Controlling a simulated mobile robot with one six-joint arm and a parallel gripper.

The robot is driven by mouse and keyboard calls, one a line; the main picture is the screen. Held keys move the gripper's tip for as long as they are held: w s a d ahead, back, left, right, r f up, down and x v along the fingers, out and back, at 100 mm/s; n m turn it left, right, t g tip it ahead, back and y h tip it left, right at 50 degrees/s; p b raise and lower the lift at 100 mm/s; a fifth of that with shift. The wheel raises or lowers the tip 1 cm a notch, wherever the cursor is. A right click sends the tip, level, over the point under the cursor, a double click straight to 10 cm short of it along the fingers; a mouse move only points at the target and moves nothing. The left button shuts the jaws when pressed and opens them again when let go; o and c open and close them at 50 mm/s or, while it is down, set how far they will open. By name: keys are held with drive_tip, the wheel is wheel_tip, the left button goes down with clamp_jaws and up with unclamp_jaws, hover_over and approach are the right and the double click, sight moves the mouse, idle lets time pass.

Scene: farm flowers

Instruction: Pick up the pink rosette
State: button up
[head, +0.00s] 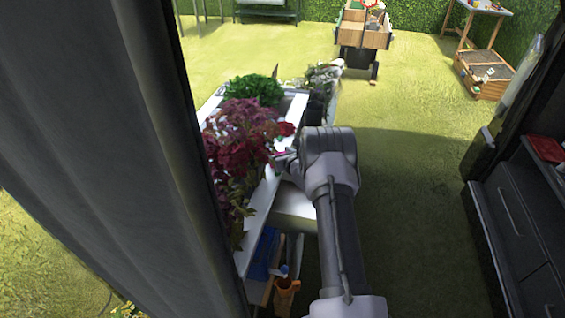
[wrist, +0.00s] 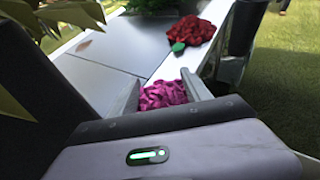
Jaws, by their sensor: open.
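The pink rosette (wrist: 162,96) is a ruffled magenta bloom in the wrist view, lying on the pale table top. My gripper (wrist: 161,86) is open, with one finger on each side of the rosette. A narrow gap seems to show beside the fingers, but I cannot tell whether either touches it. The rosette's near part is hidden by my gripper body. In the head view my gripper (head: 284,157) is at the right edge of the table, mostly hidden by my wrist.
A red rosette (wrist: 193,31) with a green leaf lies just beyond. Leafy dark-red plants (head: 240,140) and a green plant (head: 254,89) crowd the table (head: 262,205). A grey post (head: 110,150) blocks the left. A dark cabinet (head: 515,220) stands right; grass between is clear.

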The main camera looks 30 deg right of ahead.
drive_tip(key=shift+s+r, duration=0.1)
clamp_jaws()
drive_tip(key=shift+a, duration=0.1)
